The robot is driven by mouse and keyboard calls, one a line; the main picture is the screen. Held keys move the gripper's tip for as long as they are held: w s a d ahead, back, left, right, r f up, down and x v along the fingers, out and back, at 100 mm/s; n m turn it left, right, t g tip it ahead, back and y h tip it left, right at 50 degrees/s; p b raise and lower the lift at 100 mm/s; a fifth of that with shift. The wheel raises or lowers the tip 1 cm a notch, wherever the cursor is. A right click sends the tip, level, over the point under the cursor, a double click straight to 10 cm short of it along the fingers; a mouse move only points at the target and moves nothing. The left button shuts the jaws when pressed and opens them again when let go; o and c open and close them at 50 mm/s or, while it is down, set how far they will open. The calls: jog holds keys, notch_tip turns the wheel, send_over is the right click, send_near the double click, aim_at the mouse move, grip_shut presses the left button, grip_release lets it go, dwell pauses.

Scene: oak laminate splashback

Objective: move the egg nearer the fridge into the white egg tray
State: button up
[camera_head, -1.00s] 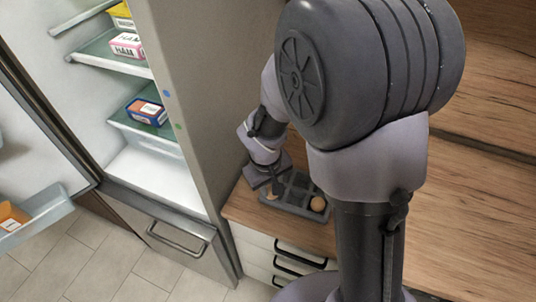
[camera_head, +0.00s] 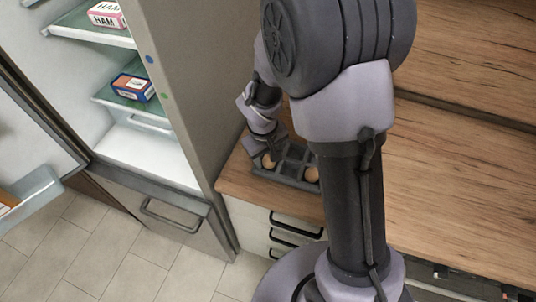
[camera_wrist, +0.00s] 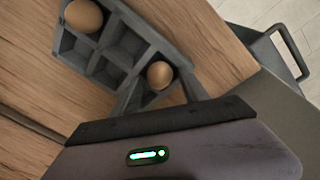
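Two brown eggs sit in a dark grey egg holder (camera_head: 290,168) on the wooden counter. The egg nearer the fridge (camera_head: 268,161) is at the holder's left end, and it also shows in the wrist view (camera_wrist: 160,75). The other egg (camera_head: 311,174) is toward the right end; it shows at the top left of the wrist view (camera_wrist: 84,16). My gripper (camera_wrist: 160,88) is at the egg nearer the fridge, with a finger on either side and visible gaps beside it, so it looks open. I see no white egg tray in these views.
The fridge (camera_head: 186,100) stands open on the left, with a ham box (camera_head: 107,14) and a blue box (camera_head: 132,87) on its shelves. Its door (camera_head: 25,120) is swung out to the left. Drawers with dark handles (camera_head: 296,226) are below the counter. The counter at right is clear.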

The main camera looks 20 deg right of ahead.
notch_tip(320, 180, up, 16)
jog(key=s+a+f+m+p, duration=0.1)
jog(key=s+p, duration=0.2)
jog(key=p, duration=0.1)
jog(key=s+a+r+m+t+y, duration=0.2)
jog(key=s+r+m, duration=0.4)
jog(key=s+r, duration=0.7)
jog(key=s+t+y, duration=0.1)
jog(key=s+t, duration=0.1)
jog(key=shift+s+a+r+m, duration=0.2)
jog(key=shift+s+m, duration=0.1)
jog(key=shift+m, duration=0.1)
